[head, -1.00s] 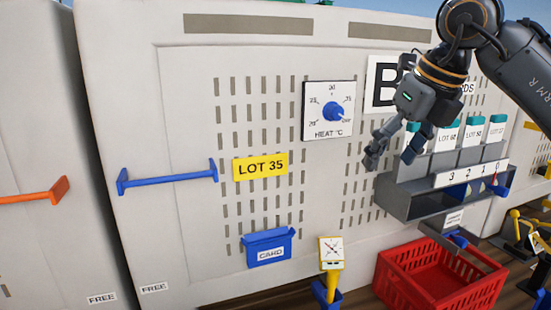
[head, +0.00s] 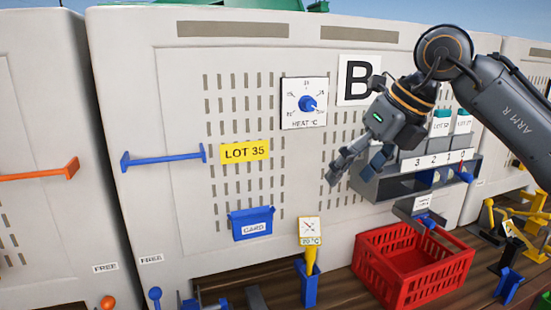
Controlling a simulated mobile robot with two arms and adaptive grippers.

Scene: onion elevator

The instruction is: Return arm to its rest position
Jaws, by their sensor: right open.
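My right arm (head: 515,110) reaches in from the right edge of the head view. Its gripper (head: 358,185) is open and empty, with its fingers pointing down and left. It hangs in front of the pale panel, below the B sign (head: 358,80) and at the left end of the grey card rack (head: 400,182). The gripper and wrist hide part of the rack and of the B sign. I cannot tell whether the fingers touch the rack. My left gripper is not in view.
A heat dial (head: 304,103), yellow LOT 35 label (head: 245,152), blue card holder (head: 252,223) and blue handle bar (head: 165,159) are on the panel. A red crate (head: 413,268) stands below the rack. A yellow thermometer (head: 311,240) sits in a blue holder. Yellow and blue fixtures (head: 520,222) stand right.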

